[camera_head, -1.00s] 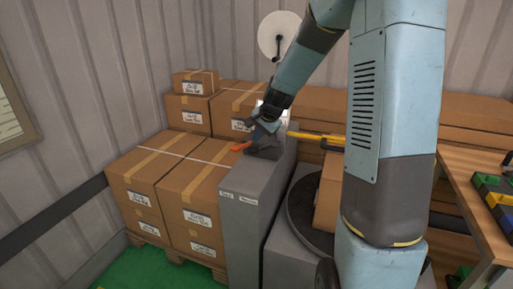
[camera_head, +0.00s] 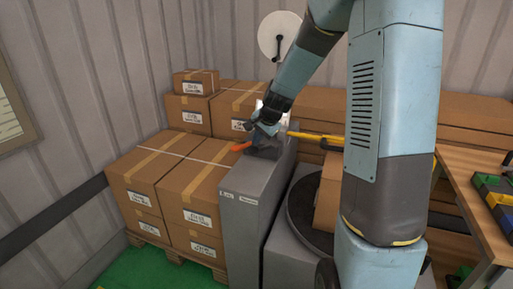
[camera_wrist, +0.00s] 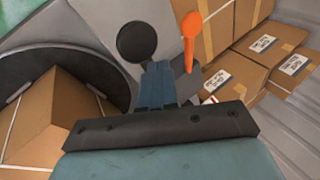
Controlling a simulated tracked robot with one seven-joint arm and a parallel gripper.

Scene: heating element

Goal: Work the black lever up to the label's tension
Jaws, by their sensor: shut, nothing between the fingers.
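A round black knob (camera_wrist: 137,42), which looks like the end of the black lever, shows just beyond my fingertips in the wrist view. An orange-handled lever (camera_wrist: 190,38) stands to its right; its handle also shows in the head view (camera_head: 241,147). My gripper (camera_wrist: 157,66) has its blue fingers together and empty, close below the knob; I cannot tell whether they touch it. In the head view my gripper (camera_head: 264,130) is at the top of the grey machine (camera_head: 252,190). The black lever's shaft is hidden there. Small white labels (camera_head: 228,194) on the machine are unreadable.
Stacked cartons (camera_head: 185,185) on a pallet stand left of the machine. A dark turntable (camera_head: 297,208) with a carton (camera_head: 326,195) lies to its right. A yellow bar (camera_head: 308,137) runs behind. A wooden bench (camera_head: 470,180) with coloured bins is at the right.

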